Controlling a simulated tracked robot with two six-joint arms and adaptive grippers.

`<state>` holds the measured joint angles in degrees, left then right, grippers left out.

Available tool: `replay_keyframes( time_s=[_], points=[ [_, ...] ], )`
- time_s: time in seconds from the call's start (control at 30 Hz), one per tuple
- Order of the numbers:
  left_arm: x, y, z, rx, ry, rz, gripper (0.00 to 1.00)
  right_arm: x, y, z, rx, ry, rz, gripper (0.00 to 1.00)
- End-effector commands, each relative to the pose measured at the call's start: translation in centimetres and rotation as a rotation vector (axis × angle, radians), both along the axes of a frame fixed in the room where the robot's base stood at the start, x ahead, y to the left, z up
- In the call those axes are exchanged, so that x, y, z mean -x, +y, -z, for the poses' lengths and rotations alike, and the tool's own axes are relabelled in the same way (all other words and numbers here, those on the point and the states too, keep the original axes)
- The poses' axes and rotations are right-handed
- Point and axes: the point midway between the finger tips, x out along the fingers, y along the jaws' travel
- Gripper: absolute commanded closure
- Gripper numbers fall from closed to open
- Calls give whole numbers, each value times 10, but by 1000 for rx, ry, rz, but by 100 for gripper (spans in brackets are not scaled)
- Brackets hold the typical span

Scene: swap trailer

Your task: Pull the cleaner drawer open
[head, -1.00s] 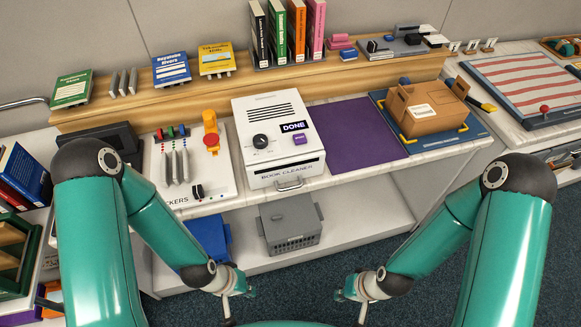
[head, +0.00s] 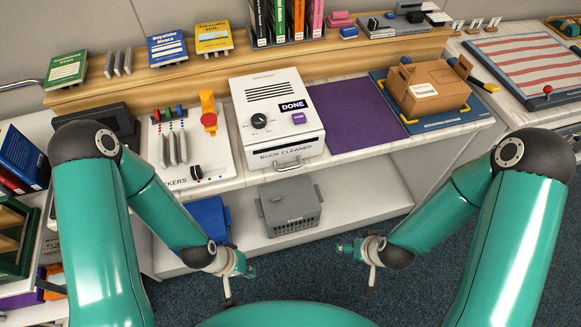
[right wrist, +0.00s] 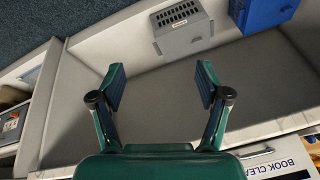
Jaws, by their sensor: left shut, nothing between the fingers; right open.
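The white book cleaner (head: 281,88) stands on the counter, with a black knob, a purple button and a DONE sign. Its drawer front (head: 291,150), labelled BOOK CLEANER, looks closed and has a metal handle (head: 288,165) low at the front. In the right wrist view, part of the label panel (right wrist: 286,162) shows at bottom right. My left gripper (head: 250,271) is shut and empty, below and left of the drawer. My right gripper (head: 343,246) is below and right of the handle, apart from it. In the right wrist view its fingers (right wrist: 160,88) are open with nothing between them.
A grey vented bin (head: 290,206) and a blue bin (head: 207,220) sit on the shelf below. A lever panel (head: 212,163) stands left of the cleaner. A purple mat (head: 358,112) and a cardboard box (head: 428,88) are to its right. The air before the drawer is free.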

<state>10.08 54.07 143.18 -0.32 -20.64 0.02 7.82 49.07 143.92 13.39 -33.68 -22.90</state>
Motion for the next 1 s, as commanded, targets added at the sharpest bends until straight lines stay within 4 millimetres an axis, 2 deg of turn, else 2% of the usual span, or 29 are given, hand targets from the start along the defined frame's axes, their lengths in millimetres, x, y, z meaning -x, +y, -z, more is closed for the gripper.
replay_keyframes(
  time_s=[0.03,0.07,0.17,0.3,0.5,0.63,0.77,1.0],
  points=[
    [1,0,29,1,3,0,100,-17,-3,11,39,-69,-14,10],
    [1,0,37,1,4,0,100,-26,-5,9,59,-103,-20,7],
    [1,0,64,1,3,0,100,-53,-8,1,124,-219,-38,7],
    [1,0,110,1,3,0,100,-86,-4,-13,199,-391,-59,7],
    [1,0,183,1,3,0,100,-113,17,-42,256,-645,-71,7],
    [1,0,229,1,3,0,100,-115,35,-59,251,-792,-67,7],
    [1,0,275,1,3,0,100,-107,55,-72,208,-924,-59,7],
    [1,0,357,1,3,0,100,-71,96,-84,56,-1129,-84,7]
  ],
)
